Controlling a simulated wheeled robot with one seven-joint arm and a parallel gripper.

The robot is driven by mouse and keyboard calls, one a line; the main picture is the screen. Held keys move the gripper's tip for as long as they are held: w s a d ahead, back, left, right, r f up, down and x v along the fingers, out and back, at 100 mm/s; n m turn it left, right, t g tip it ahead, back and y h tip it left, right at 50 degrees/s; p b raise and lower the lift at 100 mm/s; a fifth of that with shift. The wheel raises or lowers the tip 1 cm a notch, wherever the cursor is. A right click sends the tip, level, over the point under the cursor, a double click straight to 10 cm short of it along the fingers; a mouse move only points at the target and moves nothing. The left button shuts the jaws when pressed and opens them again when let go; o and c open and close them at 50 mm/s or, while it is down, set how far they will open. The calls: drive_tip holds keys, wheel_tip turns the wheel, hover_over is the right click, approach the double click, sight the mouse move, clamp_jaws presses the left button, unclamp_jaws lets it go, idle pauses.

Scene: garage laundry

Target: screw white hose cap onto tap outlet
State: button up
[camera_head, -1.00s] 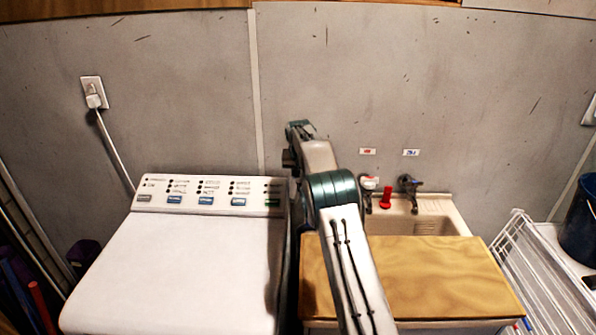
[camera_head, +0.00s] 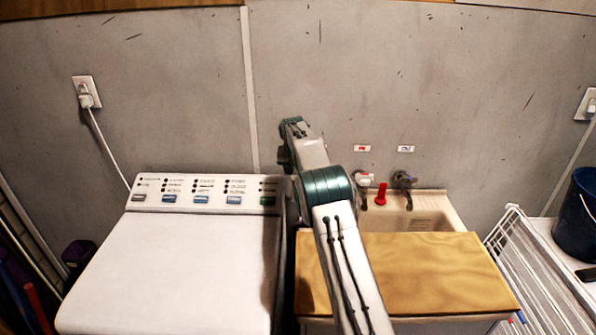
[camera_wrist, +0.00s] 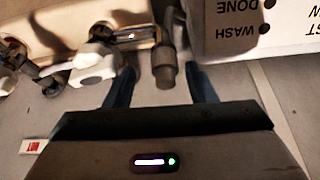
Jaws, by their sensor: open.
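In the wrist view, which looks upside down, my gripper (camera_wrist: 160,92) is open, with one dark blue finger on each side. A grey cylinder (camera_wrist: 166,72) on a pipe or hose stands between the fingers with gaps beside it; I cannot tell what it belongs to. A white rounded piece (camera_wrist: 93,66) lies just left of the left finger, by a dark metal tap; I cannot tell whether it is the cap or a handle.
A white washing machine (camera_head: 175,260) stands at left; its panel (camera_wrist: 255,25) is close to the gripper. The sink (camera_head: 440,212) holds a red upright object (camera_head: 381,194) near its back edge. A wooden board (camera_head: 430,275) covers its front. A white rack (camera_head: 525,260) stands right.

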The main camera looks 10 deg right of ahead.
drive_tip(key=b+v, duration=0.3)
drive_tip(key=v, duration=1)
drive_tip(key=shift+s+r, duration=0.15)
drive_tip(key=shift+r, duration=0.05)
drive_tip(key=shift+r, duration=0.15)
wheel_tip(320, 180, up, 6)
drive_tip(key=p, duration=0.7)
drive_tip(key=s+d+r+b, duration=0.1)
drive_tip(key=s+r, duration=0.1)
drive_tip(key=s, duration=0.5)
drive_tip(key=s+d+r+b, duration=0.1)
drive_tip(key=s+r, duration=0.2)
drive_tip(key=s, duration=0.3)
drive_tip(key=s+f+n+b, duration=0.1)
drive_tip(key=s+f, duration=0.3)
drive_tip(key=s, duration=0.8)
drive_tip(key=s+f+n+b, duration=0.1)
drive_tip(key=s+f, duration=0.3)
drive_tip(key=s, duration=0.8)
drive_tip(key=s+f+n+y+b, duration=0.1)
drive_tip(key=s+f, duration=0.3)
drive_tip(key=s, duration=0.8)
drive_tip(key=shift+s+a+f+g+b, duration=0.3)
drive_tip(key=shift+a+b, duration=0.1)
drive_tip(key=shift+a, duration=0.1)
drive_tip(key=shift+w, duration=0.1)
